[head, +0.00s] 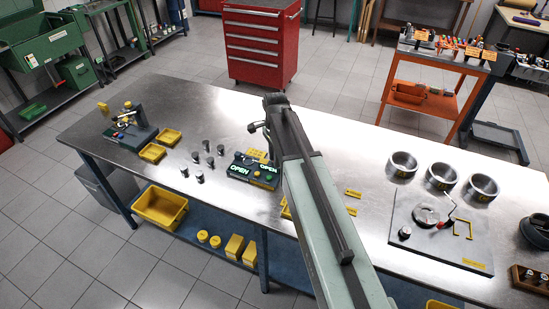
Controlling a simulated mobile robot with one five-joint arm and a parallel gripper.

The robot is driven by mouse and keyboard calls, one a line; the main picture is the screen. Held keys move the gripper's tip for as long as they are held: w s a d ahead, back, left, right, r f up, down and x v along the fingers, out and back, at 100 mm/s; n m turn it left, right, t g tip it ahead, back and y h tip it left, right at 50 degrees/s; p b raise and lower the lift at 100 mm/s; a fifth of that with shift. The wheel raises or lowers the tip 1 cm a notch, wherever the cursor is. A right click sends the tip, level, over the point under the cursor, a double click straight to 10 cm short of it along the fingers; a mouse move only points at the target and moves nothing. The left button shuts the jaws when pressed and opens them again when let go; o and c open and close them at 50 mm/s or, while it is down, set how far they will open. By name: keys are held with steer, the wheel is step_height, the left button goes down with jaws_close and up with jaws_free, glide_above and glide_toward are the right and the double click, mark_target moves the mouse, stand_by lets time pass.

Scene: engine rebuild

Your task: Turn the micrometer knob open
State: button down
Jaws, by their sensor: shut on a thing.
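A dark fixture (253,170) stands on the steel bench near its middle. My gripper (258,127) is above and behind this fixture at the end of my outstretched arm. It is shut, and what it holds is small and mostly hidden by the gripper and arm; it appears to be the micrometer knob. My arm covers the right side of the fixture.
Several small dark cylinders (208,151) stand left of the fixture, with yellow trays (152,153) and another device (130,127) beyond. Right of my arm are metal rings (402,165) and a grey plate (436,232) with parts. A red tool cabinet (262,45) stands behind the bench.

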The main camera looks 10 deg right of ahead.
steer(key=c, duration=1.1)
jaws_free()
steer(key=shift+c, duration=0.2)
step_height(320, 180, up, 8)
steer(key=p, duration=0.8)
steer(key=shift+f, duration=0.1)
